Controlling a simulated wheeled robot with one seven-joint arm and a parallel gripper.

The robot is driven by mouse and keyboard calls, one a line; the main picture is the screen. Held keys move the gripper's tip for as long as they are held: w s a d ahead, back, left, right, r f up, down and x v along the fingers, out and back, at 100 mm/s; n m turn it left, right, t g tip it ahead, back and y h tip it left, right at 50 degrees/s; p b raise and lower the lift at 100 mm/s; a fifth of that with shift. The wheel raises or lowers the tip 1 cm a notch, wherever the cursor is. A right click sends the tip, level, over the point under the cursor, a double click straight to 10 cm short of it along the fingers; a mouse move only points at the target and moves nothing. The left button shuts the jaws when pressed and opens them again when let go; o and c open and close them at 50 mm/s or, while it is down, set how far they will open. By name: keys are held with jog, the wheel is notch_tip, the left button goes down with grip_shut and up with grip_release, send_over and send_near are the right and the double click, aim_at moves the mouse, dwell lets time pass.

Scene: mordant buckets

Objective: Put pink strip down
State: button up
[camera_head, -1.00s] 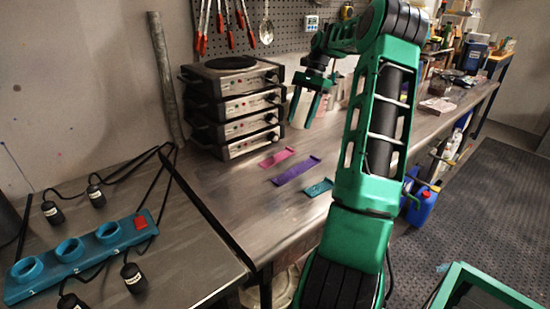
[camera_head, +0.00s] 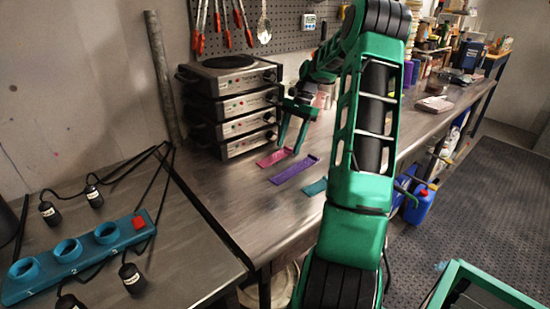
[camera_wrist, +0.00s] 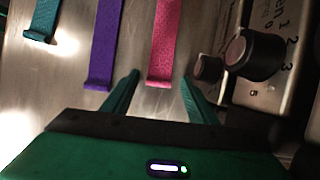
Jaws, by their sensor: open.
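The pink strip (camera_head: 273,157) lies flat on the metal bench, beside the stacked hot plates. In the wrist view the pink strip (camera_wrist: 167,40) runs up the picture, with its near end between my fingertips. My gripper (camera_head: 290,150) is open, pointing down at the strips; it also shows in the wrist view (camera_wrist: 160,79). No finger is seen closed on the strip. I cannot tell how high the fingertips are above the bench. A purple strip (camera_head: 294,170) and a teal strip (camera_head: 314,187), partly behind my arm, lie alongside.
The stacked hot plates (camera_head: 232,105) stand just left of the strips; their knob (camera_wrist: 256,53) is close to my right finger in the wrist view. A teal holder with round cups (camera_head: 75,255) and black cables is at the left. The front bench area (camera_head: 235,205) is bare.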

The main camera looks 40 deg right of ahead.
jog(key=c, duration=1.2)
jog(key=shift+r, duration=0.15)
notch_tip(320, 180, up, 28)
dwell(0.3)
jog(key=shift+s, duration=0.1)
